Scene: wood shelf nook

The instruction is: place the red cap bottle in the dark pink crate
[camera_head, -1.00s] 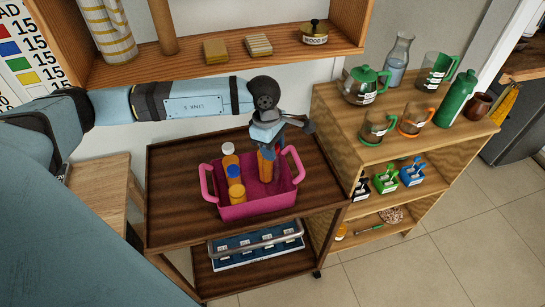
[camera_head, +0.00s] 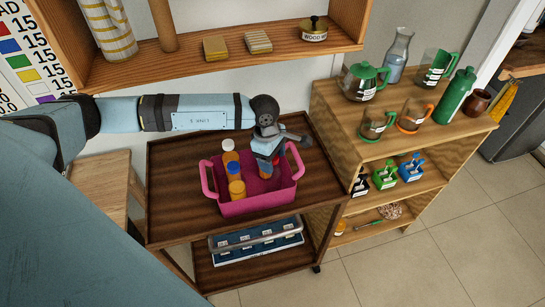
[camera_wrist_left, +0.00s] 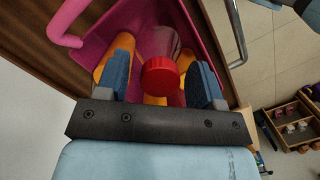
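The dark pink crate (camera_head: 258,205) stands on the upper deck of a dark wood cart. My left gripper (camera_head: 267,165) points down into its right part. In the left wrist view, a red cap (camera_wrist_left: 160,77) sits between the two fingers of my left gripper (camera_wrist_left: 160,85), with narrow gaps on both sides, so the fingers look open around it. Part of this orange bottle (camera_head: 265,172) shows between the fingers in the head view; its base is hidden. Several other orange bottles stand in the crate's left part, including a white-capped one (camera_head: 229,147) and a blue-capped one (camera_head: 234,168).
The cart deck (camera_head: 175,215) is bare around the crate. A wall shelf (camera_head: 190,66) hangs above and behind. A wooden shelf unit (camera_head: 335,115) with a teapot (camera_head: 360,83), mugs and a green bottle (camera_head: 455,92) stands close on the right. A tray (camera_head: 255,242) sits below.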

